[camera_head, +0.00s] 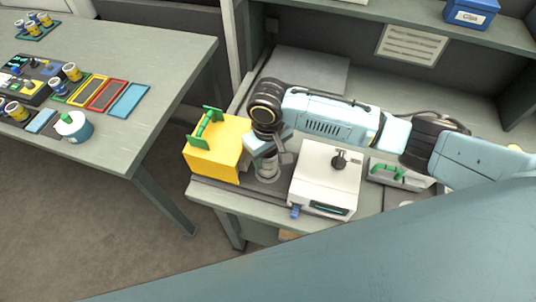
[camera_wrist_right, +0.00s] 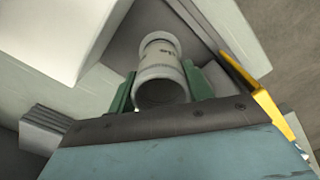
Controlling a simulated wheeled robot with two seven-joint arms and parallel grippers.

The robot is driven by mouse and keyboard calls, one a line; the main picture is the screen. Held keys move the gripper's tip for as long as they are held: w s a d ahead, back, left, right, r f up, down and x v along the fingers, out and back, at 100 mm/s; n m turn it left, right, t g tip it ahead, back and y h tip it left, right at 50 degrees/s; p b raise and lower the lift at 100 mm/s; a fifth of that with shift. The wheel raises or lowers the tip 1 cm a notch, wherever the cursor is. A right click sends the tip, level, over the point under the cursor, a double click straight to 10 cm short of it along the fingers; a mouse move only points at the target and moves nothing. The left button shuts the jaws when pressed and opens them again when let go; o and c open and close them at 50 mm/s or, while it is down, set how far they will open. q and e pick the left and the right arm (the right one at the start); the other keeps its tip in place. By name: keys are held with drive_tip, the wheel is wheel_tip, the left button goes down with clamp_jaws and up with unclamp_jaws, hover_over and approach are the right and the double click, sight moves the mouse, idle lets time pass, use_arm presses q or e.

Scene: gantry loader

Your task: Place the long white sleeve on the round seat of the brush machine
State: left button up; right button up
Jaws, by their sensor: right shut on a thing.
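My right gripper (camera_head: 266,150) points down between the yellow box and the white machine. In the right wrist view its two green fingers (camera_wrist_right: 160,88) are shut on the long white sleeve (camera_wrist_right: 158,68), one on each side. The sleeve has small dark print, and its open near end faces the camera. In the head view a pale cylinder (camera_head: 267,168) shows below the gripper, partly covered by it. I cannot tell whether the sleeve touches the round seat beneath. The white machine (camera_head: 322,178) has a black knob and a dark front display. My left gripper is out of view.
The yellow box (camera_head: 212,160) with a green handle stands close left of the gripper. A grey case (camera_head: 405,182) with a green handle lies right of the white machine. A side table (camera_head: 150,90) holds several cups and coloured trays. A blue bin (camera_head: 471,14) sits on the shelf.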

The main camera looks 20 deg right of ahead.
drive_tip(key=shift+w+f, duration=0.1)
drive_tip(key=shift+f, duration=0.25)
drive_tip(key=shift+f, duration=0.1)
drive_tip(key=o, duration=1.4)
drive_tip(key=shift+c, duration=0.2)
wheel_tip(320, 180, up, 12)
drive_tip(key=shift+p, duration=0.45)
